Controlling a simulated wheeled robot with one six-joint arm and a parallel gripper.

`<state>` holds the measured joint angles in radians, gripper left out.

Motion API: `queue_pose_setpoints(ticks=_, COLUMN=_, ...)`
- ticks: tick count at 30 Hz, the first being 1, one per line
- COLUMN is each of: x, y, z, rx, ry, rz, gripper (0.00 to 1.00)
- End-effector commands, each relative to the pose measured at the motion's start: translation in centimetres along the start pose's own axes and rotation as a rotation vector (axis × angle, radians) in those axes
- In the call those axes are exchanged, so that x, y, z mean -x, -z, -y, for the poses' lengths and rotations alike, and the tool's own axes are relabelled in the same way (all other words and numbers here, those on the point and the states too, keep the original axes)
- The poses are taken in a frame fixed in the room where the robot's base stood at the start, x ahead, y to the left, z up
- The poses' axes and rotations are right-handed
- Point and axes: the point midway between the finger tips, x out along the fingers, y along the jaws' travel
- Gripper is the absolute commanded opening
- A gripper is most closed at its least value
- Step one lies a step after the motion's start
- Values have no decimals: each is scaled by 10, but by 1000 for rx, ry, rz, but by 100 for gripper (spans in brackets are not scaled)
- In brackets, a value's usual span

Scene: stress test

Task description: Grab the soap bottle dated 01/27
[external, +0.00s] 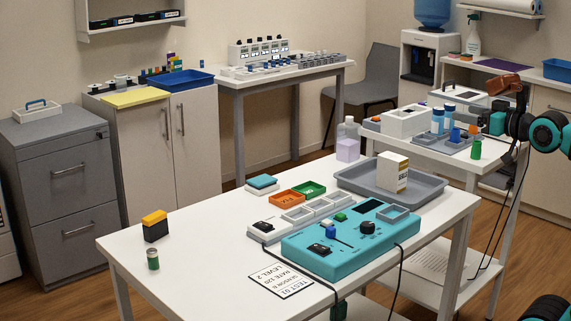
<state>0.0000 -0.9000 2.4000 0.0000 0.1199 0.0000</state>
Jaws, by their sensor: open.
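A pale bottle with a lavender lower part (348,150) stands upright at the back edge of the front table, behind the grey tray; it looks like a soap bottle. Two blue-and-white bottles (438,121) stand on the side table at right. No date can be read on any bottle. My gripper (488,125) is at the right, over or near the side table, to the right of these bottles and far from the lavender bottle. Its jaws are open; the fingers are small and partly hidden, and I see nothing held.
A grey tray (426,190) on the front table (195,238) holds a white box (393,172). A teal control box (352,241) with black cables lies in front of it. Several small items crowd the side table. The front table's left part is mostly clear.

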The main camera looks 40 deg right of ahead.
Motion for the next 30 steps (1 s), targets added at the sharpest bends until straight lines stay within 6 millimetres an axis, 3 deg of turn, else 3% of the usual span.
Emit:
queue_pose_setpoints(ticks=7, x=0, y=0, z=0, rx=0, ry=0, rz=0, gripper=67)
queue_pose_setpoints(ticks=11, x=0, y=0, z=0, rx=0, ry=0, rz=0, gripper=87)
queue_pose_setpoints(ticks=20, x=-2, y=2, z=0, rx=1, ry=-1, rz=5, gripper=87)
queue_pose_setpoints(ticks=26, x=-29, y=19, z=-4, rx=12, ry=-10, rz=77, gripper=87)
queue_pose_setpoints(ticks=30, x=-62, y=38, z=-9, rx=23, ry=-20, rz=166, gripper=87)
